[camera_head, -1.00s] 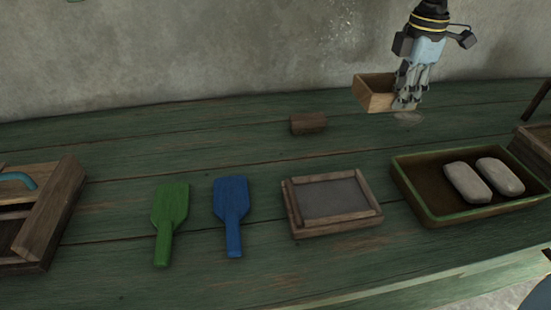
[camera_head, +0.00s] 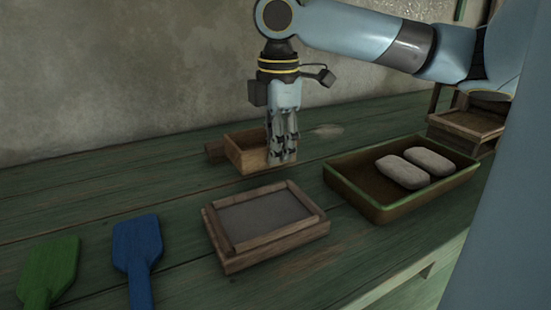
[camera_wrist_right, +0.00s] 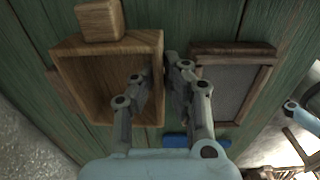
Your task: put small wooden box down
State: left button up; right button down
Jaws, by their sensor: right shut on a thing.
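The small wooden box (camera_head: 244,154) is open-topped and upright at the back of the green table, near the wall. My right gripper (camera_head: 282,157) points down and is shut on the box's near right side wall. In the right wrist view, the box (camera_wrist_right: 84,88) shows its empty inside, with one finger of my gripper (camera_wrist_right: 160,82) inside the wall and the other outside. The box is at or very near the tabletop; I cannot tell whether it touches. My left gripper is not in view.
A dark wooden block (camera_head: 214,151) is close behind the box's left side. In front are a grey-panelled wooden frame (camera_head: 230,260) and a blue paddle (camera_head: 137,245). A green-rimmed tray (camera_head: 380,212) with two pale oblong pieces is to the right.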

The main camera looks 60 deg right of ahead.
aim_at(276, 166)
notch_tip(276, 166, down, 4)
jog(key=shift+a+f+b, duration=0.1)
jog(key=shift+b, duration=0.75)
jog(key=c, duration=1.8)
grip_release()
jog(key=shift+c, duration=0.2)
jog(key=o, duration=0.4)
